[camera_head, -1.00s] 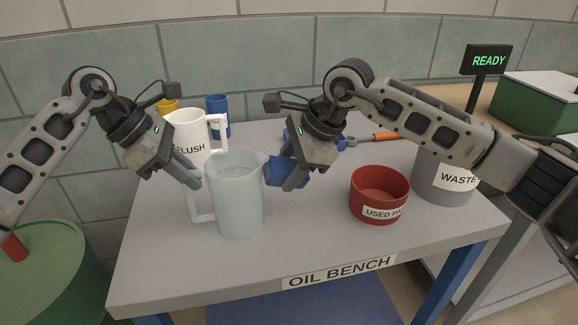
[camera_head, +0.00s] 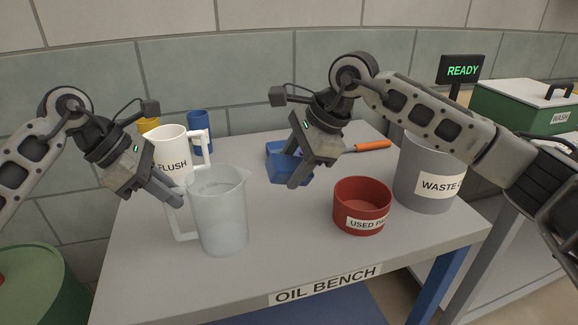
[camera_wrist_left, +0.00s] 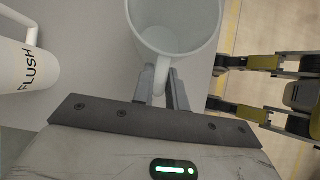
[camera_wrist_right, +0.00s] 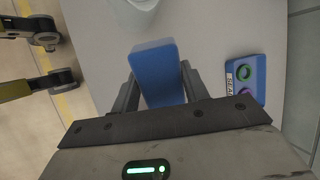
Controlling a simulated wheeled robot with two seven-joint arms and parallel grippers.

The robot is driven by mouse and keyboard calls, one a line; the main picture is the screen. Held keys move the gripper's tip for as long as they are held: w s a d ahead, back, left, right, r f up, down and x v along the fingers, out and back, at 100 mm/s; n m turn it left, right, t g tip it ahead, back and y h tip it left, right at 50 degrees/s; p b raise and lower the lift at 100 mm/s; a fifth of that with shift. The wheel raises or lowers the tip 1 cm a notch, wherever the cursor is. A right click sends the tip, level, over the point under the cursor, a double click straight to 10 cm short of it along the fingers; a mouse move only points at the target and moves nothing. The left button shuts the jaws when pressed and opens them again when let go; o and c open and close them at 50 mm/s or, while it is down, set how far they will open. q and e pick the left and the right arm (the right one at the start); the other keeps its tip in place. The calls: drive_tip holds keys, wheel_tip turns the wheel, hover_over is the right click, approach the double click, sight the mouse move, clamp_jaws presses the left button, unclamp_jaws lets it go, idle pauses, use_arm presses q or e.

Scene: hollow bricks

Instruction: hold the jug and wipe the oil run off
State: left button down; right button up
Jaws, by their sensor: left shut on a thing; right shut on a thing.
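A pale translucent jug (camera_head: 221,215) stands upright on the bench, and its open top shows in the left wrist view (camera_wrist_left: 176,28). My left gripper (camera_head: 176,200) is shut on the jug's handle, on the jug's left side. My right gripper (camera_head: 297,181) is shut on a blue pad (camera_head: 283,168), which also shows between its fingers in the right wrist view (camera_wrist_right: 158,72). The pad is held above the bench, to the right of the jug and apart from it. I cannot make out an oil run on the jug's visible side.
A white FLUSH jug (camera_head: 172,150) stands behind, near blue (camera_head: 199,122) and yellow (camera_head: 149,124) cups. A red used-pad bowl (camera_head: 362,208) and grey WASTE bin (camera_head: 424,180) stand to the right. A blue block with rings (camera_wrist_right: 246,80) and an orange-handled tool (camera_head: 373,145) lie behind.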

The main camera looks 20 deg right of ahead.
drive_tip(key=shift+r, duration=4.65)
use_arm(q)
drive_tip(key=c, duration=1.3)
unclamp_jaws()
drive_tip(key=v, duration=1.2)
use_arm(e)
drive_tip(key=shift+f, duration=0.1)
